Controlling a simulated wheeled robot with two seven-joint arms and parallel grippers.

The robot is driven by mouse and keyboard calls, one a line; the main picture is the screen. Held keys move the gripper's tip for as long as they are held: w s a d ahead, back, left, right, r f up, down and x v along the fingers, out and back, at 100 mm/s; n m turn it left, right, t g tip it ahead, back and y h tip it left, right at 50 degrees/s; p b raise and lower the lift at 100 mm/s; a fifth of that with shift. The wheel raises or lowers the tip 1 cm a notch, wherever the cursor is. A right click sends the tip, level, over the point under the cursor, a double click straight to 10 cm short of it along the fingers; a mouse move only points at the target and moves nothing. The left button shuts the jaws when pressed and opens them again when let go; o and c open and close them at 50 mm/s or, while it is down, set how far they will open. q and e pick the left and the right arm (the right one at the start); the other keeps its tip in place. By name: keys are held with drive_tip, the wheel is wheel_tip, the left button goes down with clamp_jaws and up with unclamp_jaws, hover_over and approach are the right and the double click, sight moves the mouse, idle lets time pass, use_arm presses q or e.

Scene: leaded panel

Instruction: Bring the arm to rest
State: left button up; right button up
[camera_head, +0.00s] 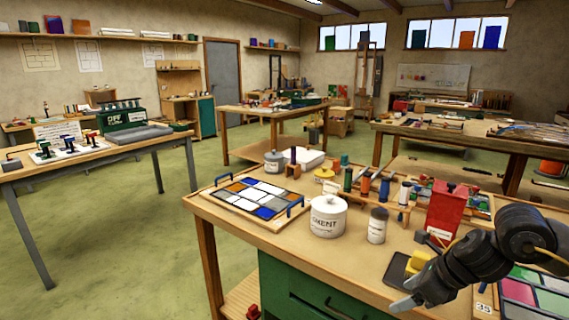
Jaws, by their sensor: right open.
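My right arm comes in from the right edge over the front right of the workbench. My right gripper (408,292) hangs low near the bench's front edge, beside a yellow block (418,262) on a dark pad. Its jaws are open and I see nothing held between them. A leaded panel (256,197) of white, blue, grey and orange panes lies flat in a tray with blue handles at the bench's left, apart from the gripper. My left gripper is not in view.
A white cement tub (328,216), a small jar (377,225) and a red box (445,212) stand mid-bench. A rack of several tools stands behind them. Coloured glass sheets (535,297) lie at the lower right under my arm. Green floor is open on the left.

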drive_tip(key=s+a+f+m+t+y, duration=0.1)
drive_tip(key=s+a+f+m+t, duration=0.15)
drive_tip(key=a+m, duration=0.4)
drive_tip(key=s+a+f+m+t+y, duration=0.1)
drive_tip(key=a+f+m, duration=0.2)
drive_tip(key=a+m, duration=0.35)
drive_tip(key=s+a+f+m+t+y, duration=0.1)
drive_tip(key=s+a+f+m+t, duration=0.15)
drive_tip(key=a+m, duration=0.35)
drive_tip(key=s+d+f+m+g+h, duration=0.35)
drive_tip(key=s+d+f+m, duration=0.4)
drive_tip(key=s+m, duration=0.4)
drive_tip(key=s+d+f+m+g+h, duration=0.35)
drive_tip(key=s+d+f+m, duration=0.4)
drive_tip(key=s+m, duration=0.45)
wheel_tip(320, 180, down, 26)
drive_tip(key=s+g+h, duration=0.1)
use_arm(q)
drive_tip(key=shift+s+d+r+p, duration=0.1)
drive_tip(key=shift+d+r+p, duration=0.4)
drive_tip(key=shift+p, duration=0.2)
use_arm(e)
drive_tip(key=s+d+f+g, duration=0.1)
drive_tip(key=s+d+f, duration=0.3)
drive_tip(key=s+f, duration=1)
drive_tip(key=shift+s+f, duration=0.3)
drive_tip(key=shift+s, duration=0.7)
